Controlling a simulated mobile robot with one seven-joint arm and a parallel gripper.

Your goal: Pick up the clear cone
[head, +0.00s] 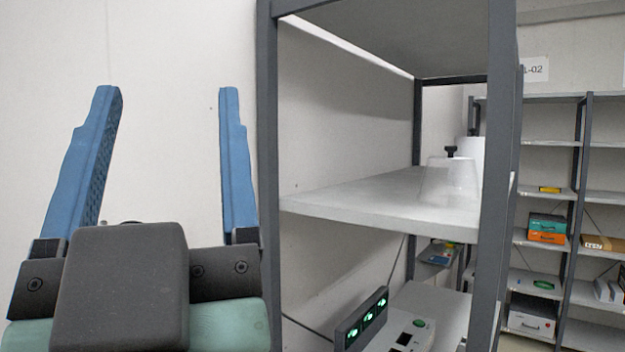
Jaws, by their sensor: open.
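The clear cone (447,182) is a see-through, tapered cover with a black knob (450,151) on top. It stands upright on the white middle shelf (390,213) of the grey-framed cart, near the right post. My gripper (167,95) is at the left of the head view, outside the cart frame and well apart from the cone. Its two blue fingers point up and are wide apart, with nothing between them.
The cart's front left post (268,170) stands between my gripper and the shelf; the right post (492,170) is close to the cone. A white cylinder (470,156) stands behind the cone. A panel with green lights (362,318) is below. Storage racks (575,190) stand at right.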

